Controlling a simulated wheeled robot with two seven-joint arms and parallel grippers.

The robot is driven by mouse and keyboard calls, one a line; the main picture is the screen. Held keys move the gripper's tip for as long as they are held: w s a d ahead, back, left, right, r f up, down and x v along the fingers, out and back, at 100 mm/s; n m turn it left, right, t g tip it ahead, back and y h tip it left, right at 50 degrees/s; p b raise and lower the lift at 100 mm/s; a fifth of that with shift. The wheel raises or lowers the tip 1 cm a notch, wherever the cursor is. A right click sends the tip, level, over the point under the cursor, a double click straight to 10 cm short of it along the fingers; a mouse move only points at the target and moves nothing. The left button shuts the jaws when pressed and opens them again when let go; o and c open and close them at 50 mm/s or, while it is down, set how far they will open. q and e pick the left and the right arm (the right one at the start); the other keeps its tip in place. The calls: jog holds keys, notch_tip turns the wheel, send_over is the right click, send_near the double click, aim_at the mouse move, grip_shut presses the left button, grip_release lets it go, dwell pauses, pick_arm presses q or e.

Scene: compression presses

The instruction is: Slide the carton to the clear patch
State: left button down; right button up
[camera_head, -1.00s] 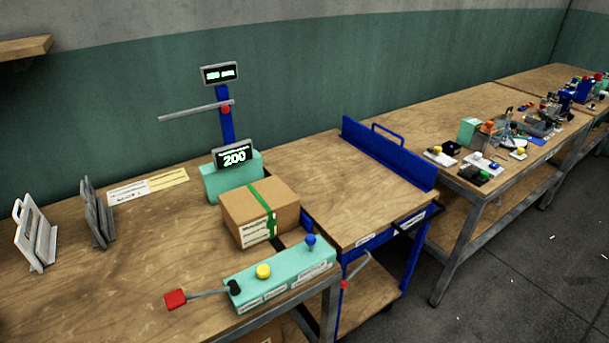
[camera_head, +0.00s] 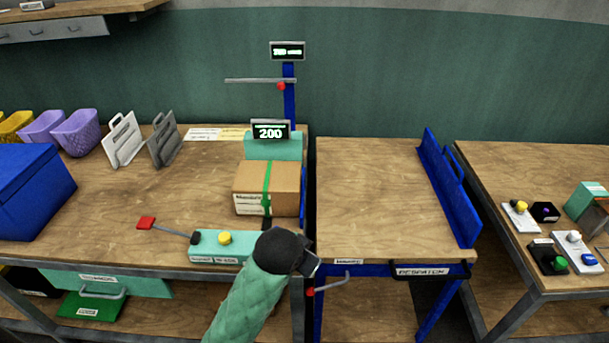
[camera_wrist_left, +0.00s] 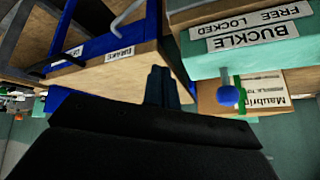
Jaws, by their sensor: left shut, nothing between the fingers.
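The carton (camera_head: 267,188), brown with a green strap and a white label, sits on the left bench near its right edge, in front of the teal scale unit (camera_head: 273,146). Part of it shows in the wrist view (camera_wrist_left: 213,99). A bare stretch of wood, the blue-framed table's top (camera_head: 375,200), lies to its right. My left gripper (camera_head: 310,264) is in front of the carton, near the benches' front edges and apart from it; mostly hidden behind my black wrist in the head view. In the wrist view its fingers (camera_wrist_left: 162,88) are together and empty. My right gripper is not in view.
A teal control box (camera_head: 215,246) with a yellow knob and a red-ended lever (camera_head: 146,223) stands before the carton. A narrow dark gap separates bench and table. A blue fence (camera_head: 450,190) closes the table's right side. A crank handle (camera_head: 330,285) hangs below the table front.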

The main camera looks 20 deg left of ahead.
pick_arm(q)
jog(key=w+d+r+m+t+p, duration=0.1)
jog(key=w+d+r+m+p, duration=0.15)
jog(key=w+r, duration=0.95)
jog(key=w+d+r+m+t+p, duration=0.1)
jog(key=w+d+r+m, duration=0.15)
jog(key=w+r, duration=0.9)
jog(key=w+a+f+m+g+y, duration=0.2)
jog(key=w+a+f+m+g, duration=0.1)
jog(key=w+a+f+g, duration=0.5)
jog(key=s+a+f+m+p, duration=0.1)
jog(key=s+a+f+p, duration=0.1)
jog(key=f, duration=0.5)
jog(key=s+a+f+m+g+h+p, duration=0.1)
jog(key=s+a+f+p, duration=0.1)
jog(key=f, duration=0.5)
jog(key=shift+s+a+m+p, duration=0.25)
jog(key=shift+a+m+p, duration=0.25)
jog(key=shift+p, duration=0.7)
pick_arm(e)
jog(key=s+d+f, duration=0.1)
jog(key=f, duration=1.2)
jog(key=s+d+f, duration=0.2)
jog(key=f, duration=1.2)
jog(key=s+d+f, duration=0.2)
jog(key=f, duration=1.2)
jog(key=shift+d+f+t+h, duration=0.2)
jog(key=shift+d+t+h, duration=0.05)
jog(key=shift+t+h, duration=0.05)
